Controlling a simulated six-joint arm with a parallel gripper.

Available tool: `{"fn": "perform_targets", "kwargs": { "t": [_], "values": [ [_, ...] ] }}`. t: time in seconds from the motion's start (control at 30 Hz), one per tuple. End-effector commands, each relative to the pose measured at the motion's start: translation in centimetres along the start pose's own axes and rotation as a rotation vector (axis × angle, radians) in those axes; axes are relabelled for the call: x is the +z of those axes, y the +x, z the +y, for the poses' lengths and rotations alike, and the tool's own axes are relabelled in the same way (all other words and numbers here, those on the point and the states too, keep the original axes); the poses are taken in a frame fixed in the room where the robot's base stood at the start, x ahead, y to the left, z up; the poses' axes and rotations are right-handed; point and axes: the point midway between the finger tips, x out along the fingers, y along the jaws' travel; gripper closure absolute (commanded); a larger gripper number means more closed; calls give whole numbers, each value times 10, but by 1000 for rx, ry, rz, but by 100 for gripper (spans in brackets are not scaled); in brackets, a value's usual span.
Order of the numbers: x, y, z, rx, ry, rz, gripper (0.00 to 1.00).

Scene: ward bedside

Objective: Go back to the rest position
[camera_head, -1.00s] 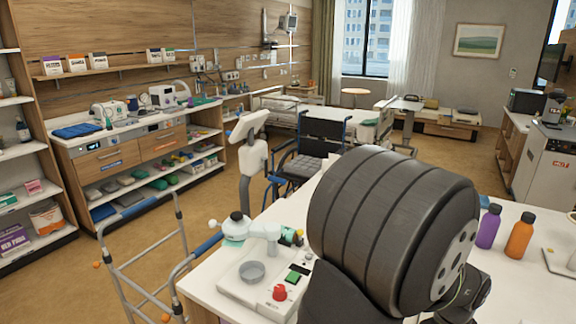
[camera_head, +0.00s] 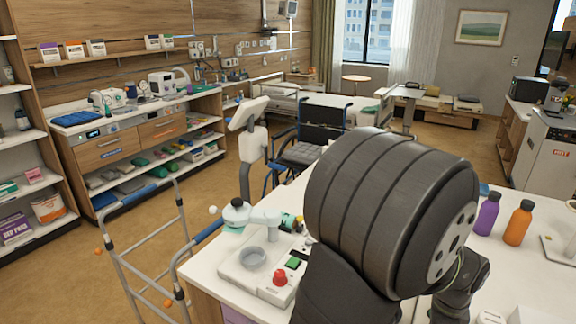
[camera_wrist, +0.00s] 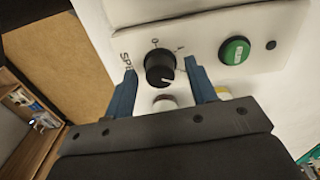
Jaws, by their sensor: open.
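My gripper (camera_wrist: 162,75) shows in the wrist view with its two blue fingers spread apart. A black dial (camera_wrist: 160,68) with a white pointer line lies between the fingertips, on a white panel (camera_wrist: 205,40) with partly hidden lettering. I cannot tell whether the fingers touch the dial. A green button (camera_wrist: 234,50) sits to the right of the dial, and a pale round part (camera_wrist: 164,102) shows below it. In the head view my large dark arm joint fills the middle, and the gripper is hidden.
On the white table stand a device with a grey dish (camera_head: 252,257) and red knob (camera_head: 280,278), a purple bottle (camera_head: 487,213) and an orange bottle (camera_head: 518,222). A walker (camera_head: 150,250) stands at the left, and a wheelchair (camera_head: 310,140) behind the table.

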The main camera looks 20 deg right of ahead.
Motion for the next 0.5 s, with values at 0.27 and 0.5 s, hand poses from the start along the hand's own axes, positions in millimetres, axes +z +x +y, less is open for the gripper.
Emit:
{"fn": "perform_targets", "kwargs": {
  "t": [0.27, 0.5],
  "values": [
    [0, 0, 0, 0, -226, 0, 48],
    [0, 0, 0, 0, -422, 0, 48]
  ]
}}
